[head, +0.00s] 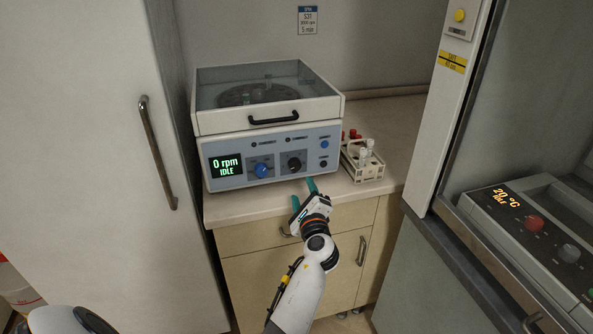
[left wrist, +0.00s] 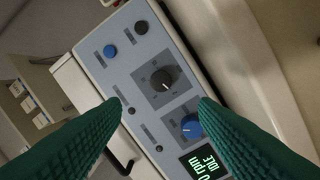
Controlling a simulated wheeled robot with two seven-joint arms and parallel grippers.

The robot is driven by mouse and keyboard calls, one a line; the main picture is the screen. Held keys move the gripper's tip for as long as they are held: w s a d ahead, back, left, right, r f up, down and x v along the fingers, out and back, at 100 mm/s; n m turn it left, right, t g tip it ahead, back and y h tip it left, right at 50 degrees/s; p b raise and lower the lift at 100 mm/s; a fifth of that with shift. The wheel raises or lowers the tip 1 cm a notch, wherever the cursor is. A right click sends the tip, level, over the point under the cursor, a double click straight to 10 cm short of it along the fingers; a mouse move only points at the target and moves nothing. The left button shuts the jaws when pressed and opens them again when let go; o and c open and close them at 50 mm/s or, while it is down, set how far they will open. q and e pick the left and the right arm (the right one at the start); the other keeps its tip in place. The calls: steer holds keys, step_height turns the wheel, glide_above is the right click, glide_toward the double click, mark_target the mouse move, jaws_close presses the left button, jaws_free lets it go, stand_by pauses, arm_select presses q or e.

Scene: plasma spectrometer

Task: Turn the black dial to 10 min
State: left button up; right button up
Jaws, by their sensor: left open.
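The black dial (head: 295,164) is on the right part of the blue-grey front panel of a benchtop centrifuge (head: 268,117). In the left wrist view the black dial (left wrist: 161,80) shows whole, with a light pointer mark; its scale is too small to read. A blue dial (head: 261,170) sits left of it, beside a display (head: 226,165) reading "0 rpm IDLE". My left gripper (head: 303,194) is open and empty, in front of and just below the panel, apart from the black dial. Its green fingers frame the panel in the left wrist view (left wrist: 158,103). My right gripper is not in view.
A rack of tubes (head: 362,162) stands on the counter right of the centrifuge. A tall cabinet (head: 95,130) is at the left. Drawers are below the counter. The centrifuge lid is closed.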

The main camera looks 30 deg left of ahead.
mark_target(295, 167)
arm_select(q)
steer(key=b+x, duration=0.1)
steer(key=x, duration=0.4)
steer(key=b+x, duration=0.2)
steer(key=x, duration=0.3)
steer(key=shift+w+f, duration=0.2)
steer(key=shift+f, duration=0.05)
steer(key=shift+w+a+r, duration=0.1)
steer(key=shift+w+a, duration=0.2)
steer(key=shift+a, duration=0.05)
